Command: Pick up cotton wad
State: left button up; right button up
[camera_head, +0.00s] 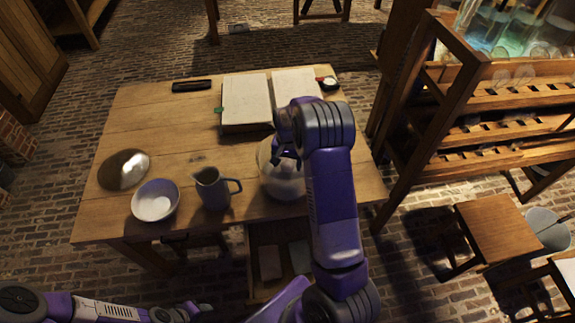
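I cannot make out a cotton wad for certain. A pale round glass vessel (282,184) stands at the right front of the wooden table (145,105), partly hidden by my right arm. My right gripper (286,157) points down over this vessel, at or just above its opening. Its fingers are small and dark, so I cannot tell whether they are open or hold anything. My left arm lies low along the bottom left edge, away from the table. Its dark end shows at the bottom edge, and its fingers cannot be made out.
A grey-blue jug (212,188), a white bowl (156,201) and a shiny round dish (123,169) stand at the front left. An open book (246,100) and a dark case (192,86) lie at the back. An open drawer (262,235) juts out below. A wooden rack (425,105) stands right.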

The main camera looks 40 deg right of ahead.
aim_at(288, 162)
jog(key=c, duration=1.1)
jog(key=shift+o, duration=0.2)
jog(key=shift+r, duration=0.1)
notch_tip(288, 162, up, 10)
jog(key=shift+f+p, duration=0.1)
jog(key=shift+p, duration=1)
